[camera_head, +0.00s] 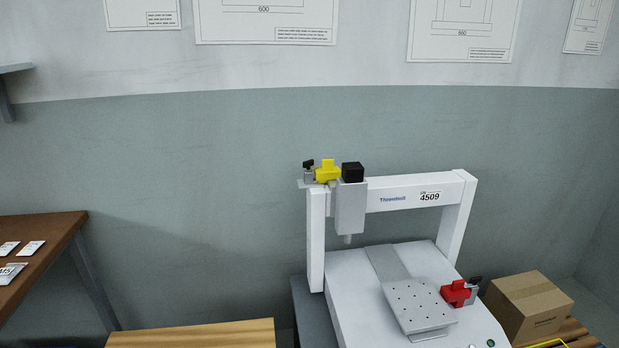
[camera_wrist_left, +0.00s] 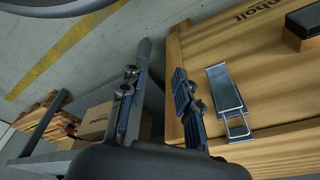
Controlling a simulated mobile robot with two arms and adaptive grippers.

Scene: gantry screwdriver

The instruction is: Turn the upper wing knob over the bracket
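Neither wing knob shows in that view. No gripper shows in the head view, and my right gripper is not seen.
The white gantry frame (camera_head: 458,224) stands over its base. A cardboard box (camera_head: 528,305) is at the right, a brown table (camera_head: 50,238) at the left. In the left wrist view, a wooden crate (camera_wrist_left: 240,50) with a metal latch (camera_wrist_left: 226,90) is close right of the fingers.

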